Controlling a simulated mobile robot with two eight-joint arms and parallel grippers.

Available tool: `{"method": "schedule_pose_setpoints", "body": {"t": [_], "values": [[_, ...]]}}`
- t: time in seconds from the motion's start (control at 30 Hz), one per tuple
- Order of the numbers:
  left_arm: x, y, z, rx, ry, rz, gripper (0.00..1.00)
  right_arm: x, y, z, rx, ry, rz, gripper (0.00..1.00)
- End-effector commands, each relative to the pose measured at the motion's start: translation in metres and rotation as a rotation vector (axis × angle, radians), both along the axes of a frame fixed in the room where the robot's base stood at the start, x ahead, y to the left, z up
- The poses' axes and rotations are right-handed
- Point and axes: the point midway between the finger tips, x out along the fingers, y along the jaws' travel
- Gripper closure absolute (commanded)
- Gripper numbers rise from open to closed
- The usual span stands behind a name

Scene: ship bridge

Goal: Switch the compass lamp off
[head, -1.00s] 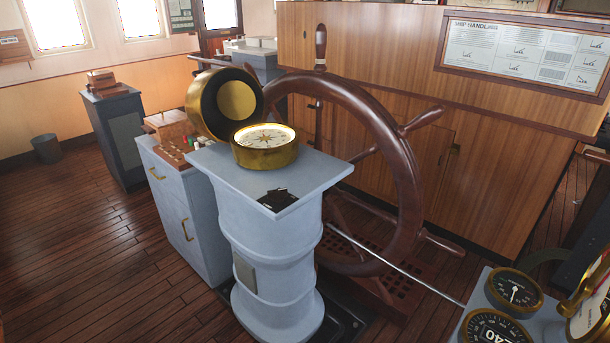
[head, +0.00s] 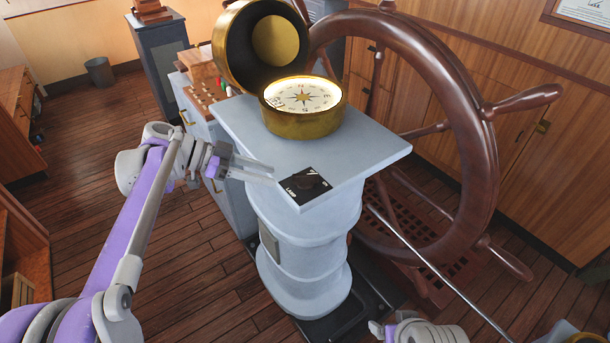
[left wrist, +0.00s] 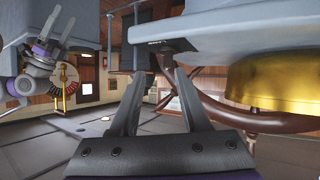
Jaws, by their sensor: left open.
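The brass compass (head: 302,122) stands on the pale blue pedestal, its round lid open behind it and its white dial bright. The lamp switch (head: 303,187), a black plate with a dark knob and a "LAMP" label, lies at the near corner of the pedestal top. My left gripper (head: 270,174) is open and empty, its fingertips just left of the switch and apart from it. The left wrist view shows its spread fingers (left wrist: 158,85) below the pedestal top and the compass's brass side (left wrist: 280,82). Part of my right arm shows at the head view's bottom edge; its jaw state is unclear.
The pedestal top (head: 365,150) has bare room right of the switch. A large wooden wheel (head: 462,110) stands close behind on the right. A blue cabinet (head: 200,120) with wooden items is at the left. A metal rod (head: 420,255) slants below the wheel.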

Motion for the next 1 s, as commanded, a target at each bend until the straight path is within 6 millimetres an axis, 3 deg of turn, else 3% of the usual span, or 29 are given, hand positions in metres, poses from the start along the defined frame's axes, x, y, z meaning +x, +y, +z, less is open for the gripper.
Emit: {"method": "schedule_pose_setpoints", "body": {"t": [0.1,0.27,0.7,1.0], "values": [[0.015,0.005,0.007,-0.057,-0.083,-0.049,0.54,0.0,0.0,-0.001,0.0,0.001,0.0,0.18],[0.019,-0.003,0.007,-0.079,-0.118,-0.071,0.54,-0.001,0.0,-0.001,0.0,0.001,0.0,0.18],[0.026,-0.074,-0.023,-0.077,-0.115,-0.069,0.54,0.0,0.0,0.0,0.0,0.0,0.0,0.18],[0.028,-0.094,-0.032,-0.076,-0.115,-0.066,0.54,0.0,0.0,0.001,0.0,0.0,0.0,0.18]]}}
